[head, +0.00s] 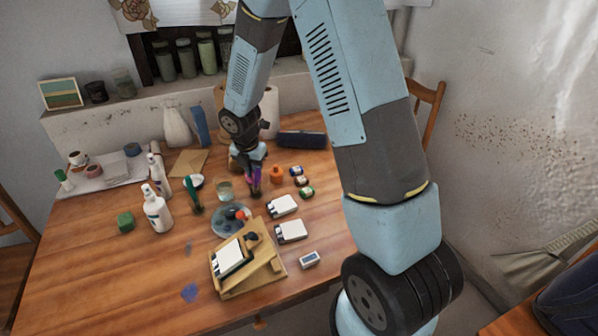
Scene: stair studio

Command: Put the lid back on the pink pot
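My gripper (253,180) points down over the middle of the table, behind the palette plate. A small purple-pink patch (257,174) shows at its fingers; I cannot tell whether this is the pink pot, its lid or part of the gripper. The finger gap is too small to read. Small pots stand just right of the gripper: an orange one (277,175), a blue one (296,171), a brown one (301,181) and a green one (307,193). No loose lid can be made out clearly.
A round palette plate (219,228) and a wooden easel (268,281) stand in front of the gripper. White boxes (291,231) lie to the right. The table's front left is mostly clear.

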